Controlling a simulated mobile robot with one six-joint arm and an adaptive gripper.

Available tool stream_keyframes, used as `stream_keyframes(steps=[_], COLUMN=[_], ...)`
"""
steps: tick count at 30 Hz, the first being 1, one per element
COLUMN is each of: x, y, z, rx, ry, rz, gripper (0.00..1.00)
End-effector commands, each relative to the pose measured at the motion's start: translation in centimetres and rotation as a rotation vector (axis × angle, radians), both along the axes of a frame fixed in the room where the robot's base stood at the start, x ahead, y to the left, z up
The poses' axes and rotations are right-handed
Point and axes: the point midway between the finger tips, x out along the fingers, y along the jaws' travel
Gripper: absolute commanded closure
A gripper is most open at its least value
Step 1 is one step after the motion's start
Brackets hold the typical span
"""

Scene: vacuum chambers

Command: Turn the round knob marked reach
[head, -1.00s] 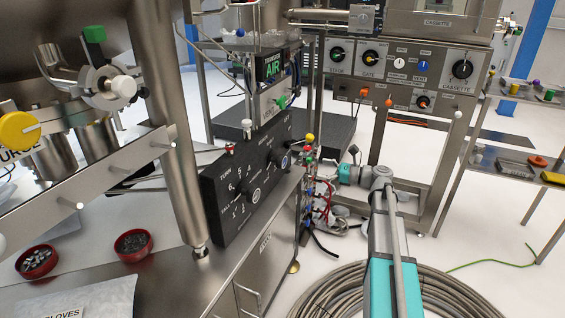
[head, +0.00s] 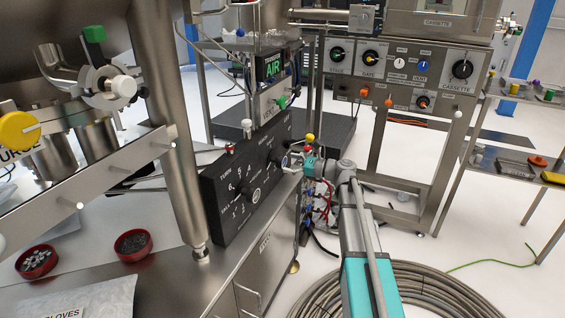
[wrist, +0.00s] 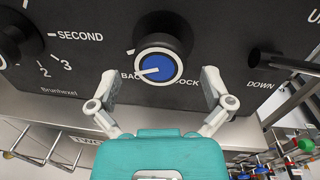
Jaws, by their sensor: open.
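A round black knob with a blue face and a white pointer line (wrist: 158,62) stands out from the black control panel (head: 222,200). In the wrist view, the partly hidden lettering below it starts with "BAC" and ends in "OCK"; I cannot read the word reach. My gripper (wrist: 160,84) is open and empty, its two fingers to the left and right of the knob's lower edge, apart from it. In the head view my gripper (head: 288,159) is at the panel's right end and partly covers this knob.
Another round dial knob (wrist: 14,40) is to the left in the wrist view. A dark rod-like part (wrist: 268,62) sticks out to the right, near "DOWN". A yellow-topped lever (head: 310,138) stands close to my gripper. A steel bench edge (head: 262,228) runs below the panel.

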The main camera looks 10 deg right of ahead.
Motion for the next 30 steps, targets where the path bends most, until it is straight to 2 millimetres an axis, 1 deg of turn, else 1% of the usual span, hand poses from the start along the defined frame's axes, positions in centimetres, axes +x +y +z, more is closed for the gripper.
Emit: stream_keyframes(steps=[1, 3, 8, 19, 20, 21, 26, 30], x=[0.4, 0.7, 1.2, 1.3, 1.3, 1.3, 1.3, 1.3], y=[0.6, 1.1, 1.9, 2.2, 2.2, 2.2, 2.2, 2.2], z=[0.0, 0.0, 0.0, 0.0, 0.0, 0.0, 0.0, 0.0], rx=[0.0, 0.0, 0.0, 0.0, 0.0, 0.0, 0.0, 0.0], ry=[0.0, 0.0, 0.0, 0.0, 0.0, 0.0, 0.0, 0.0], rz=[0.001, 0.001, 0.0, 0.0, 0.0, 0.0, 0.0, 0.0], gripper=[0.0, 0.0, 0.0, 0.0, 0.04, 0.11, 0.41, 0.67])
